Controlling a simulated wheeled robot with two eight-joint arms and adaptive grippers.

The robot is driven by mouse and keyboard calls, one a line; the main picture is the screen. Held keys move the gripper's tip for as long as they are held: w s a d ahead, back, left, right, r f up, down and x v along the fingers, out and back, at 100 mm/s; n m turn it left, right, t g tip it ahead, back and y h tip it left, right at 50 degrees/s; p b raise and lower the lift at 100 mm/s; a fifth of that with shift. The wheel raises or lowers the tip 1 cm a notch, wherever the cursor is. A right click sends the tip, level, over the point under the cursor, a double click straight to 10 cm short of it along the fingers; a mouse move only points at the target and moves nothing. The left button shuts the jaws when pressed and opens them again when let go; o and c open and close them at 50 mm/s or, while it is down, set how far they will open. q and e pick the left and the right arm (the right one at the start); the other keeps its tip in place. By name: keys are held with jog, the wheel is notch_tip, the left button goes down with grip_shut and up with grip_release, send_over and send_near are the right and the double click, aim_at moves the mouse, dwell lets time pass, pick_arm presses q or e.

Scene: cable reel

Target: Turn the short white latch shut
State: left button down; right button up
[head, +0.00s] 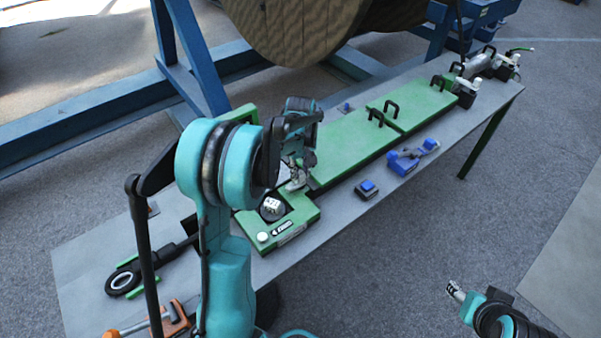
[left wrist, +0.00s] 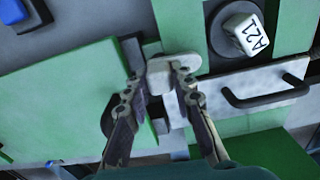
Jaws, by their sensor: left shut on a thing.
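The short white latch (left wrist: 172,75) shows in the left wrist view between the fingertips of my left gripper (left wrist: 157,78). It lies at the edge of a green panel, beside a grey metal strip. My left gripper is shut on it, and the fingers hide part of it. In the head view my left gripper (head: 297,178) points down at the green fixture, and the latch is mostly hidden there. My right gripper (head: 455,291) is at the lower right, over the floor and away from the table; its fingers are too small to tell open from shut.
A white block marked A21 (left wrist: 245,33) sits in a dark round seat near the latch. A black handle (left wrist: 265,96) is close by. Green lids (head: 345,150) with black handles run along the table. Blue parts (head: 403,162) lie on its front side. A large reel (head: 300,30) stands behind.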

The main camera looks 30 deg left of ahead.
pick_arm(q)
jog(key=m+p, duration=0.1)
jog(key=m, duration=0.3)
jog(key=shift+m, duration=0.3)
jog(key=m, duration=0.4)
jog(key=shift+p, duration=0.35)
jog(key=m, duration=0.5)
jog(key=shift+m+p, duration=0.4)
jog(key=shift+m, duration=1.5)
jog(key=c, duration=1.3)
grip_release()
